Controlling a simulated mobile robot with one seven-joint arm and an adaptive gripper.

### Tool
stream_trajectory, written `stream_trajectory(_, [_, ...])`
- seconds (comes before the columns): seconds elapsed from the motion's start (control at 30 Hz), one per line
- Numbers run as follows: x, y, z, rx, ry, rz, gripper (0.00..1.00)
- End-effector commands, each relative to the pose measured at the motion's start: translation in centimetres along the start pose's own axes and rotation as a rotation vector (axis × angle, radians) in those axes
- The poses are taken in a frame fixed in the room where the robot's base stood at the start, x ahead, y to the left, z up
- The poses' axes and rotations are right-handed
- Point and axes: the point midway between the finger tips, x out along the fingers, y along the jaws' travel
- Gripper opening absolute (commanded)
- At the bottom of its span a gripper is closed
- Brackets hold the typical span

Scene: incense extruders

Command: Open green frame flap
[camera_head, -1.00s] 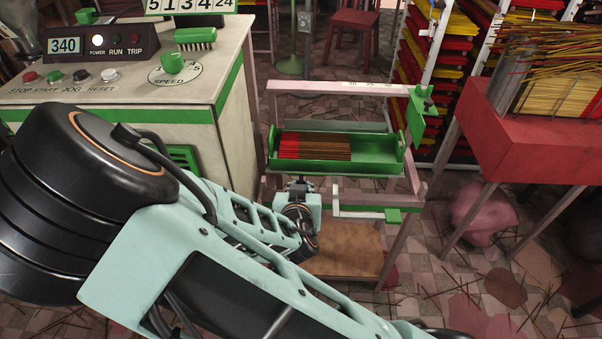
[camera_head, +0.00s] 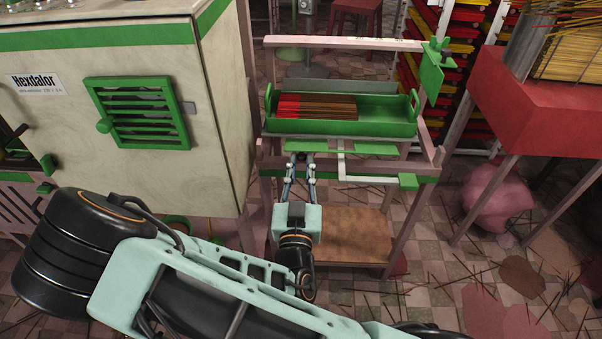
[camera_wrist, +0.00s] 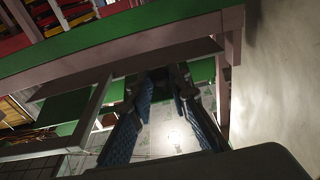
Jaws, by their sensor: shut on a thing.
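The green frame flap appears to be the green panel (camera_head: 306,146) under the front of the tray on the pinkish frame; another green panel (camera_head: 375,147) lies to its right. My gripper (camera_head: 300,157) reaches up to this panel from the front. In the wrist view my gripper (camera_wrist: 160,82) has its blue-padded fingers drawn together at the tips, under the frame's green strip (camera_wrist: 120,42).
A green tray (camera_head: 390,128) of red and brown sticks rests on the frame. The beige machine (camera_head: 60,180) stands close left. A brown shelf (camera_head: 350,232) lies below.

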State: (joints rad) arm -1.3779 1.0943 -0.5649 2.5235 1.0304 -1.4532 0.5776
Motion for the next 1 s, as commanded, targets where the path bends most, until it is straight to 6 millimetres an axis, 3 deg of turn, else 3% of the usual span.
stream_trajectory(0.13, [0.07,0.08,0.82,-0.003,0.051,0.002,0.0])
stream_trajectory(0.87, [0.25,0.05,0.91,0.001,0.115,0.002,0.0])
stream_trajectory(0.9, [0.26,0.04,0.9,0.001,0.116,0.002,0.2])
stream_trajectory(1.0, [0.24,0.03,0.89,0.001,0.116,0.002,0.31])
